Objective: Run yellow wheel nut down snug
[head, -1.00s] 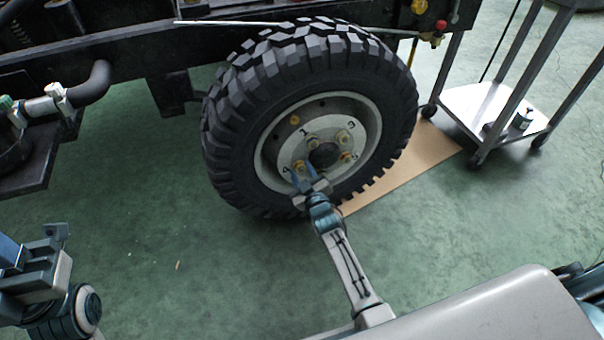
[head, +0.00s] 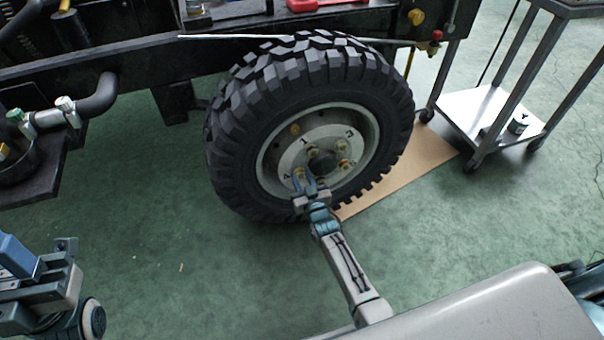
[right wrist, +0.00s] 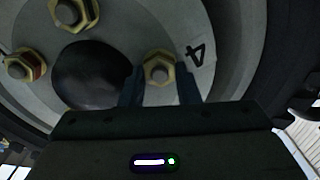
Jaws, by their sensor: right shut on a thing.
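The wheel (head: 235,125) has a black knobbly tyre and a pale rim with several yellow nuts on studs around a dark hub (head: 322,162). Painted numbers mark the nuts. My right gripper (head: 309,181) reaches the lower left of the hub, by the number 4. In the right wrist view its two dark blue fingers (right wrist: 159,82) stand on either side of a yellow nut (right wrist: 158,70), shut on it. A stud end shows in the nut's middle. How tightly the nut sits against the rim cannot be told. My left gripper (head: 52,270) is at the lower left, away from the wheel.
The dark chassis frame (head: 130,55) runs above the wheel, with a thin pale rod (head: 235,37) near the tyre's top. A metal trolley (head: 480,115) stands at the right. A brown board (head: 400,175) lies under the wheel. Green floor (head: 150,210) is clear at the left.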

